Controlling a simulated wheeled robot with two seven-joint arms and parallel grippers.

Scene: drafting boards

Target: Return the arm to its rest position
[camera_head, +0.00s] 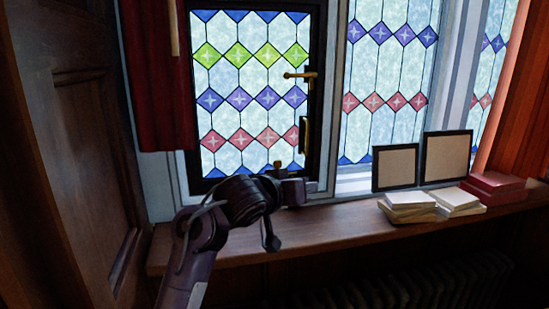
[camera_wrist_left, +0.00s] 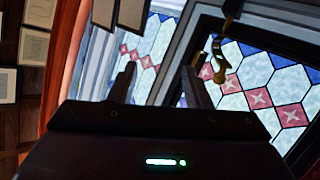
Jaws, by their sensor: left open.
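My left arm comes up from the bottom in the head view. Its gripper (camera_head: 297,190) is in front of the lower right corner of the dark-framed stained-glass window (camera_head: 240,120), just above the sill. In the left wrist view the two fingers of the gripper (camera_wrist_left: 160,85) stand apart with nothing between them. A brass window handle (camera_head: 300,75) and a lower brass fitting (camera_head: 304,135) are on the right side of the window frame, above the gripper. A brass fitting also shows beyond the fingers in the wrist view (camera_wrist_left: 220,62). My right gripper is not in view.
A wooden sill (camera_head: 330,225) runs below the windows. Two dark picture frames (camera_head: 395,167) lean at its right, with stacked pale books (camera_head: 408,205) and red books (camera_head: 495,186) in front. A red curtain (camera_head: 155,80) hangs at left beside wood panelling (camera_head: 75,150). A radiator (camera_head: 390,290) is below.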

